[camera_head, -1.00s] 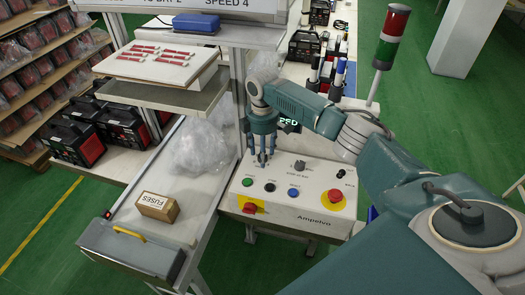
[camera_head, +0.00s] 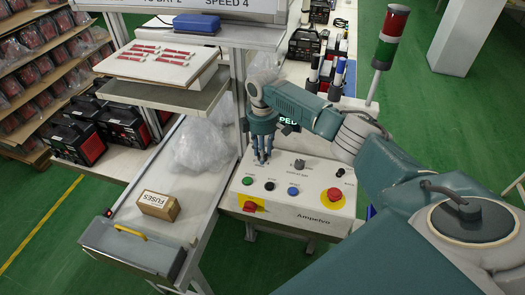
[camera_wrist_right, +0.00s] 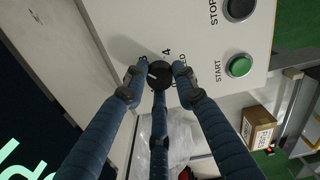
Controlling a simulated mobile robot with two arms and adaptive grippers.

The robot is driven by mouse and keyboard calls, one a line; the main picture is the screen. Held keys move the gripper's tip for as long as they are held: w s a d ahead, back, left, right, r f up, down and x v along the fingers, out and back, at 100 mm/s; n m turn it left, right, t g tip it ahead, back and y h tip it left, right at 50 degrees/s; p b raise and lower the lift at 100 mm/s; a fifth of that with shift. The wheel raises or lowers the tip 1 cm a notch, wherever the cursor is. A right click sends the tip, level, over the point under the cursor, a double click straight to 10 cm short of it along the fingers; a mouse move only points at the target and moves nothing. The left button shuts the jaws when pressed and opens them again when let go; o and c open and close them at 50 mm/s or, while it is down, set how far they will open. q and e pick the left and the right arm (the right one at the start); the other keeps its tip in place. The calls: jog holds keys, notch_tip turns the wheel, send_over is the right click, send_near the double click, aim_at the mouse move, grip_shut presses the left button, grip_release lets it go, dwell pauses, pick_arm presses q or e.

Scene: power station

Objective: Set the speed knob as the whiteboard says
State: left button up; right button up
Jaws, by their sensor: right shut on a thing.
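The whiteboard (camera_head: 262,10) is cut off at the top of the head view; its lower line reads "SPEED 4". The white control box (camera_head: 270,208) stands on the bench. My right gripper (camera_head: 262,158) points down at the box's back left corner. In the right wrist view, its fingers (camera_wrist_right: 158,80) are closed around the black speed knob (camera_wrist_right: 160,70). The printed "3", "4" and "SPEED" show around the knob. A small white mark shows on the knob's left side, nearer the 3 than the 4. The fingers hide part of the dial. My left gripper is out of view.
The box also carries a green start button (camera_head: 247,181), a black button (camera_head: 270,186), a blue button (camera_head: 293,191), another knob (camera_head: 299,164) and a red emergency button (camera_head: 334,194). A fuses carton (camera_head: 158,205) and a plastic bag (camera_head: 200,146) lie left. A signal tower (camera_head: 389,45) rises behind.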

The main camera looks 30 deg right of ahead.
jog(key=m+p, duration=0.2)
jog(key=m, duration=0.1)
jog(key=shift+r, duration=0.2)
jog(key=m+p, duration=0.3)
jog(key=m, duration=0.1)
jog(key=shift+m, duration=0.4)
jog(key=m+p, duration=0.1)
jog(key=m, duration=0.2)
jog(key=shift+f+p, duration=0.15)
jog(key=shift+p, duration=0.15)
jog(key=shift+m, duration=1.8)
jog(key=o, duration=1.2)
jog(key=shift+c, duration=0.2)
notch_tip(320, 180, up, 8)
jog(key=shift+f, duration=0.25)
